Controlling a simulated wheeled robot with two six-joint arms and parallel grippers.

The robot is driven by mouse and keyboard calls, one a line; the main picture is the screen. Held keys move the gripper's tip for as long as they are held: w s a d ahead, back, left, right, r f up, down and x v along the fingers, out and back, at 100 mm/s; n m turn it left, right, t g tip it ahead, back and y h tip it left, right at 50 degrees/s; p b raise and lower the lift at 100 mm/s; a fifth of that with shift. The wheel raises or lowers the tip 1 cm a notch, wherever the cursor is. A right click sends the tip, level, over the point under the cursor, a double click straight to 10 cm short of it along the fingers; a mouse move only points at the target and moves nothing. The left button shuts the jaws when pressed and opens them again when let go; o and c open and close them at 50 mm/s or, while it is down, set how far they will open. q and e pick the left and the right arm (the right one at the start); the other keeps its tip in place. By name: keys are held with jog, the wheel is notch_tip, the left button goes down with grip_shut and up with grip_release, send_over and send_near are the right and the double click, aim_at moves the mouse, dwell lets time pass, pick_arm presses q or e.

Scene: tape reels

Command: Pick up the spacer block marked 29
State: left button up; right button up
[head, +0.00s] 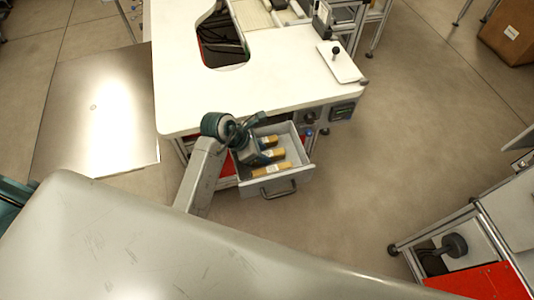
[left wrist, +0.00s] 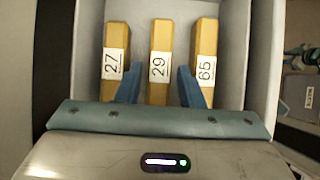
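The spacer block marked 29 (left wrist: 160,62) is a yellow bar with a white label, the middle of three lying side by side in an open grey drawer (head: 285,186). Block 27 (left wrist: 115,68) lies to its left and block 65 (left wrist: 204,72) to its right in the left wrist view. My left gripper (left wrist: 159,70) is open, its two blue fingers apart on either side of block 29, with gaps showing. The near end of block 29 is hidden behind the gripper body. In the head view my left gripper (head: 257,151) is over the drawer, covering the blocks' left ends.
The drawer's walls stand close around the blocks. The white worktable (head: 285,85) is above and behind the drawer. A cart with a red shelf (head: 480,283) stands at lower right. The floor (head: 350,200) right of the drawer is clear.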

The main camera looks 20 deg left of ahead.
aim_at(279, 154)
pick_arm(q)
jog(key=shift+x, duration=1.45)
jog(key=shift+d, duration=0.1)
jog(key=shift+c, duration=0.4)
grip_shut()
jog(key=shift+r, duration=0.1)
